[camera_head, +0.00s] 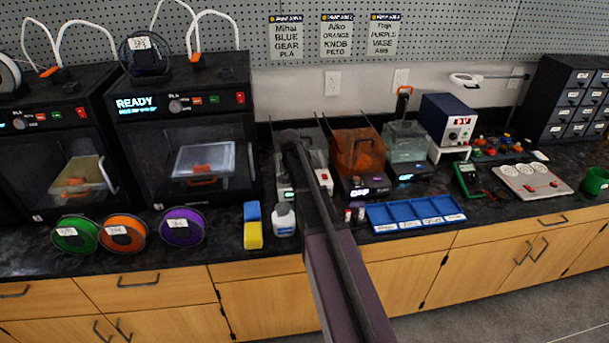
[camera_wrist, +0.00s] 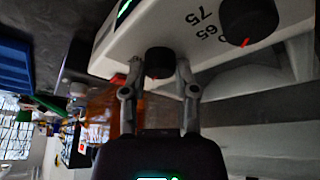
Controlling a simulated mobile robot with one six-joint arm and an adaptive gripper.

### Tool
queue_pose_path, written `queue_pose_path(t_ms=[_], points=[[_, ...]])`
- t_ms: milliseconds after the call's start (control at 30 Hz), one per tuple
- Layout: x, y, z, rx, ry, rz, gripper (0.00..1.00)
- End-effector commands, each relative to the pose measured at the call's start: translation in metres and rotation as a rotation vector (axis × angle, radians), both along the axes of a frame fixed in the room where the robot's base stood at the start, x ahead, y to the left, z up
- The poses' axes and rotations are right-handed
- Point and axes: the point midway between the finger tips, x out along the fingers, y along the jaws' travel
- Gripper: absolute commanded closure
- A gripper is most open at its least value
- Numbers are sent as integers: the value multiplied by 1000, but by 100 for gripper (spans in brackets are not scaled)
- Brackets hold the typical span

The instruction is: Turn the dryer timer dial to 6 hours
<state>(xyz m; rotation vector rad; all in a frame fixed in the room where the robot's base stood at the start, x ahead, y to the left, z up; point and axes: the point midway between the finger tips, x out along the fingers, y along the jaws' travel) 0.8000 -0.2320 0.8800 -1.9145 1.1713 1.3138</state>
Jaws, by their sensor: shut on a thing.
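The white dryer (camera_wrist: 160,25) fills the top of the wrist view, tilted in the picture. A small black dial with a red pointer mark (camera_wrist: 157,62) sits low on its front face. My gripper (camera_wrist: 158,75) is shut on this dial, one finger on each side. A larger black dial (camera_wrist: 249,18) with a red mark and printed numbers, 65 and 75 among them, is on the same face to the right. A green-lit display shows at the top left edge. Hour marks around the small dial cannot be read. In the head view my arm hides the gripper and much of the dryer (camera_head: 324,174).
An orange-covered machine (camera_head: 357,150) stands close to the right of the dryer. A blue tray (camera_head: 415,213) lies in front of it. A white bottle (camera_head: 284,219) and a yellow-and-blue sponge (camera_head: 252,227) are to the left. A 3D printer (camera_head: 185,130) stands further left.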

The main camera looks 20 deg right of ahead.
Motion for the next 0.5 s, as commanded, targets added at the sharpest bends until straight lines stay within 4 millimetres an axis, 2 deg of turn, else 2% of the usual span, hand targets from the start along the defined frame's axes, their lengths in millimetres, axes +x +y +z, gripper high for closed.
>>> queue_pose_path(t_ms=[467, 500], points=[[0, 2, -1, 7, 1, -19, 100], [0, 2, -1, 7, 1, -19, 53]])
